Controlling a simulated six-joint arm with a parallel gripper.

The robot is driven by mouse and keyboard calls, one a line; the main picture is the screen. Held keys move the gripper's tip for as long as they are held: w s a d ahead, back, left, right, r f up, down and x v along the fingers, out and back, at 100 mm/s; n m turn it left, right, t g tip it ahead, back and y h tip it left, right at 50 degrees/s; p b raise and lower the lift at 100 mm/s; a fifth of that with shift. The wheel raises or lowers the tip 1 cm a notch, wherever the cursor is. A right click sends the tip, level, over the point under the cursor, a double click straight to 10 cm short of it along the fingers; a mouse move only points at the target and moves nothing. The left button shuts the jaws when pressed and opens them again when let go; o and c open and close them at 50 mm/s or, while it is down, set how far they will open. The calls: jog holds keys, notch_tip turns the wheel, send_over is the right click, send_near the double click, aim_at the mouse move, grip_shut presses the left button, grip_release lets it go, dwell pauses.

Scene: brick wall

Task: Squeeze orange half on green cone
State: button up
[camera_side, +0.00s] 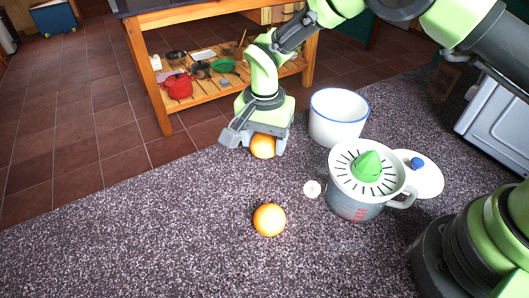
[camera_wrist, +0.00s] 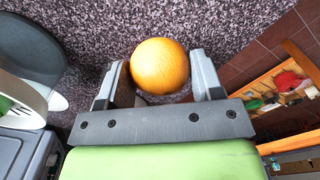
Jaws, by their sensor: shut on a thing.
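My gripper (camera_side: 256,146) is left of the white pot in the side view, shut on an orange half (camera_side: 262,146). In the wrist view the orange half (camera_wrist: 160,66) sits between the two fingers of my gripper (camera_wrist: 163,75). A second orange piece (camera_side: 269,220) lies on the speckled counter, nearer the camera. The green cone (camera_side: 368,164) rises from the white slotted juicer top, which sits on a clear measuring jug (camera_side: 352,207) with red markings. The cone is to the right of my gripper and apart from it.
A white lid with a blue knob (camera_side: 428,178) lies right of the jug. The front left counter is clear.

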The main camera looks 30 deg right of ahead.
notch_tip(320, 180, up, 5)
jog(key=shift+d+f, duration=0.1)
jog(key=s+d+r+n, duration=0.2)
jog(key=s+d+r, duration=0.1)
jog(key=r, duration=0.2)
notch_tip(320, 180, up, 6)
jog(key=n, duration=0.4)
send_over(375, 152)
jog(key=shift+w+f, duration=0.1)
jog(key=shift+f, duration=2.6)
jog(key=shift+f, duration=1.2)
dwell(1.2)
jog(key=m, duration=0.3)
jog(key=shift+f+n, duration=0.25)
jog(key=shift+n, duration=1.25)
jog(key=shift+c, duration=0.5)
